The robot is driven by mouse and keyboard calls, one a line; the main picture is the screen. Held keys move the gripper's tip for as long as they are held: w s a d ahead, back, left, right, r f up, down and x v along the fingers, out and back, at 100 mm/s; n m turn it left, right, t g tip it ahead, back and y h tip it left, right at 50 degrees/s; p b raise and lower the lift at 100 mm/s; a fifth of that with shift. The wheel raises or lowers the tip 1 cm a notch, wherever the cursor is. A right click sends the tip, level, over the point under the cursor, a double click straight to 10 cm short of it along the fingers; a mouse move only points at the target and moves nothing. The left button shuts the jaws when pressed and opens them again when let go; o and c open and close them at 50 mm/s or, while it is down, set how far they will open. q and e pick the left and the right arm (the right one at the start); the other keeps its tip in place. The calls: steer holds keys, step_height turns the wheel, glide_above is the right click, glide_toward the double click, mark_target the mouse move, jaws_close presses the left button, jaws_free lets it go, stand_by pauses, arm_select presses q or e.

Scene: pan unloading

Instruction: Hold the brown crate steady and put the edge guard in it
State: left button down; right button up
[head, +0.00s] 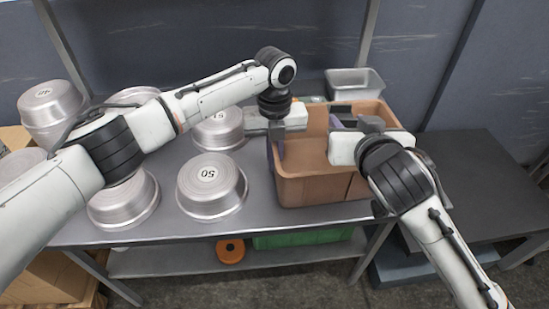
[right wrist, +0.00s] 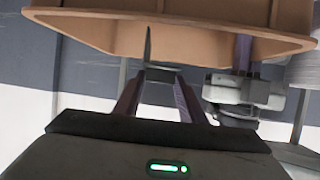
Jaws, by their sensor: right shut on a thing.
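The brown crate (head: 325,187) stands upright on the grey table and shows in the right wrist view (right wrist: 200,45). My left gripper (head: 281,148) is at the crate's left wall, with a purple finger against it. Its jaw gap is hidden, so I cannot tell whether it is shut on the wall. My right gripper (head: 336,123) is above the crate's opening, shut on a dark grey piece, which I take for the edge guard (head: 341,109). In the right wrist view the dark piece (right wrist: 158,72) sits between the purple fingers, partly hidden.
Several round metal pans, one marked 50 (head: 210,187), stand left of the crate. A grey metal tin (head: 354,83) is behind it. A dark, empty table (head: 485,190) is on the right. A lower shelf carries a green bin (head: 300,239) and an orange disc (head: 230,251).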

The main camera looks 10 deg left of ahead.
steer(key=shift+f, duration=0.8)
steer(key=o, duration=1.3)
steer(key=shift+c, duration=0.2)
steer(key=shift+s, duration=0.1)
steer(key=v, duration=1.1)
steer(key=shift+s+r, duration=0.2)
steer(key=shift+s, duration=0.15)
steer(key=shift+d, duration=0.1)
arm_select(q)
steer(key=c, duration=1.9)
jaws_free()
